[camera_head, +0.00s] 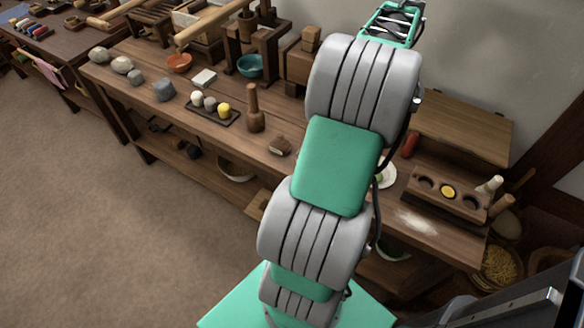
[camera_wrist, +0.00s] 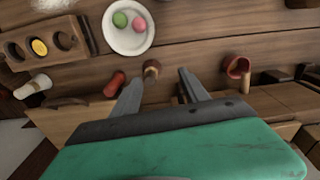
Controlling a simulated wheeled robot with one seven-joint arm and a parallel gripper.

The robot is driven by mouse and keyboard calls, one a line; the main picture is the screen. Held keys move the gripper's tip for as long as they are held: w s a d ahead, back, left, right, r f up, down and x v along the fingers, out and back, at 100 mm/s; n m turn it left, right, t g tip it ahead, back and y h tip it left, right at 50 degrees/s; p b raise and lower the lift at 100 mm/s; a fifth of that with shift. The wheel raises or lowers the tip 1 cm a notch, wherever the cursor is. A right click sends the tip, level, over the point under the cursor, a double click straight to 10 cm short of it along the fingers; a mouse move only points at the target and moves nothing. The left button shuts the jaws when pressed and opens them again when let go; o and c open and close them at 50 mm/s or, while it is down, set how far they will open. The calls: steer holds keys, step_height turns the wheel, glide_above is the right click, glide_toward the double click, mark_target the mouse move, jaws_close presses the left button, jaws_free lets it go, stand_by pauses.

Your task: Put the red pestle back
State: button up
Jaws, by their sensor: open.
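A short red rounded cylinder, which looks like the red pestle (camera_wrist: 115,84), is just left of my gripper's left finger in the wrist view; the head view shows it upright (camera_head: 410,144) behind the holed wooden rack (camera_head: 425,184). The rack (camera_wrist: 15,51) is at the upper left of the wrist view, with a yellow item in one hole. My gripper (camera_wrist: 160,77) is open over the bench's back part. A small brown wooden piece (camera_wrist: 152,69) shows between the fingertips, apparently not gripped. In the head view my arm hides my fingers.
A white plate (camera_wrist: 128,29) holds a green and a pink ball. A red cup-like piece (camera_wrist: 236,66) with a wooden handle is to the right. A white pestle (camera_wrist: 33,88) is by the rack. Wooden blocks line the back. The head view shows a tall wooden pestle (camera_head: 254,112).

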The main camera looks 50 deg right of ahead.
steer(key=w+a+n, duration=0.4)
steer(key=w+a, duration=0.4)
steer(key=a, duration=0.6)
steer(key=w+a+n, duration=0.4)
steer(key=w+a, duration=0.3)
steer(key=a, duration=0.6)
steer(key=s+a+f+n, duration=0.1)
steer(key=a+n, duration=0.1)
steer(key=a, duration=0.4)
steer(key=s+a+f+n+t, duration=0.1)
steer(key=s+a+n, duration=0.1)
steer(key=a, duration=0.5)
steer(key=s+a+f+n, duration=0.2)
steer(key=a, duration=0.5)
steer(key=shift+s+a+n+t+y, duration=0.2)
steer(key=shift+n+t+y, duration=0.1)
steer(key=shift+t, duration=0.1)
steer(key=shift+d+f, duration=0.1)
steer(key=shift+c, duration=0.3)
